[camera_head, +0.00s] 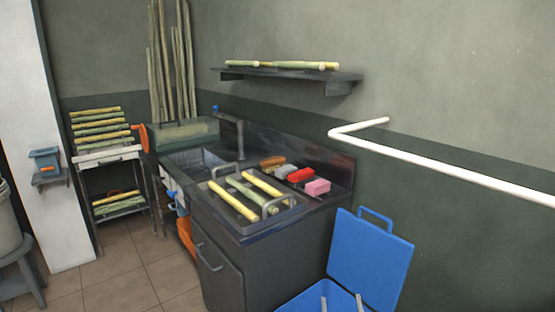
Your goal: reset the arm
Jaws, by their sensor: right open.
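My right gripper (342,303) shows only by two grey fingertips at the bottom edge, right of centre. The tips stand apart with nothing visible between them. They appear in front of the opening of a blue box (296,302), whose blue lid (370,258) stands raised with a handle on top. I cannot tell whether the tips are inside the box or above it. The rest of the right arm is out of the picture. My left gripper is not in view.
A dark metal counter (272,262) with a sink (190,160) stands left of the box. Its tray (243,228) holds cane pieces, beside several coloured blocks (300,175). A white rail (450,175) runs along the right wall. Tiled floor (125,275) is clear at left.

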